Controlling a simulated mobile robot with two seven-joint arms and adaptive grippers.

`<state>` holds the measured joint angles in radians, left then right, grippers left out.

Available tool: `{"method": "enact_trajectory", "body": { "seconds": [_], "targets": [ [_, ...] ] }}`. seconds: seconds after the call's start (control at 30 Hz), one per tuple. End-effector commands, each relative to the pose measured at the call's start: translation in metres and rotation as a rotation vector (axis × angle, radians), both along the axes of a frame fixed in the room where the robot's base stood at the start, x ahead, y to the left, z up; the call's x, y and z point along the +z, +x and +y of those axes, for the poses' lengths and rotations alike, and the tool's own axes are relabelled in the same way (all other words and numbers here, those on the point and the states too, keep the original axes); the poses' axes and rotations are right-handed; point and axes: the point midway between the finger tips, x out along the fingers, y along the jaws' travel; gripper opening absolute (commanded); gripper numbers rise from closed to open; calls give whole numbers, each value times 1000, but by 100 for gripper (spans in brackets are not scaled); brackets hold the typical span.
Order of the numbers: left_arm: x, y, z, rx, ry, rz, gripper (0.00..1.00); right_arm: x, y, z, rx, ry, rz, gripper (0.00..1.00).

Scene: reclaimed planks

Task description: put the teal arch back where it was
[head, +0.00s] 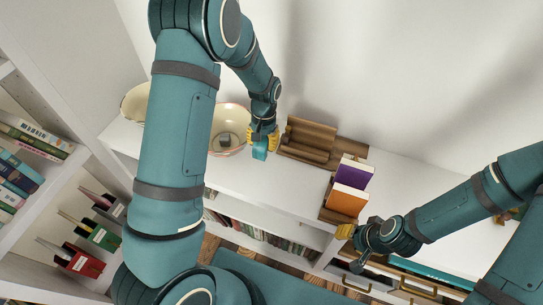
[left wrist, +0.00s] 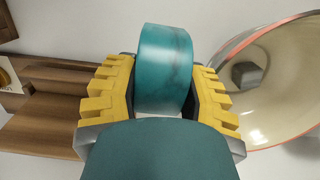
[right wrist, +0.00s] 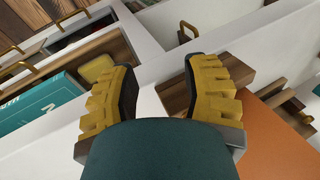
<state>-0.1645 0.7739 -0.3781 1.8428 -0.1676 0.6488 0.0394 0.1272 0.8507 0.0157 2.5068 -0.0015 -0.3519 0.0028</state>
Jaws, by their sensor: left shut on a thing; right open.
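The teal arch (head: 260,153) is held in my left gripper (head: 262,138) above the white shelf top, between a bowl and a brown wooden stand. In the left wrist view the arch (left wrist: 165,58) shows as a curved, glossy teal piece between the yellow fingers of the left gripper (left wrist: 165,88). Whether it touches the surface below, I cannot tell. My right gripper (head: 352,248) is open and empty near the front edge of the shelf, below the orange book. Its spread fingers show in the right wrist view (right wrist: 158,85).
A cream bowl (head: 230,113) with a grey block (head: 225,138) inside is left of the arch. Another bowl (head: 134,102) stands further left. The wooden stand (head: 310,140) is right of it. Purple (head: 354,172) and orange (head: 347,200) books stand further right. White surface (head: 270,185) in front is clear.

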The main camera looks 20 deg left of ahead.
Motion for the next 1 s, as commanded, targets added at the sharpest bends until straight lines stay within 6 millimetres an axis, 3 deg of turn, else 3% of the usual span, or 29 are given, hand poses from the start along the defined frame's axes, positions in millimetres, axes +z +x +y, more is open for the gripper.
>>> {"method": "enact_trajectory", "body": {
  "seconds": [0.1,0.33,0.53,0.97,1.0],
  "targets": [
    [-19,0,0,0,0,-1,0,-6,1,0,-1,0,-3,47],
    [-34,0,0,0,0,-1,0,-9,2,0,-1,0,-4,47],
    [-61,0,0,-1,1,-1,0,-16,3,-1,-3,-2,-7,47],
    [-67,1,0,0,0,-2,0,-19,4,-1,-2,-2,-9,47],
    [-66,0,0,0,1,-2,55,-18,4,-1,-2,-2,-9,47]
  ]
}}
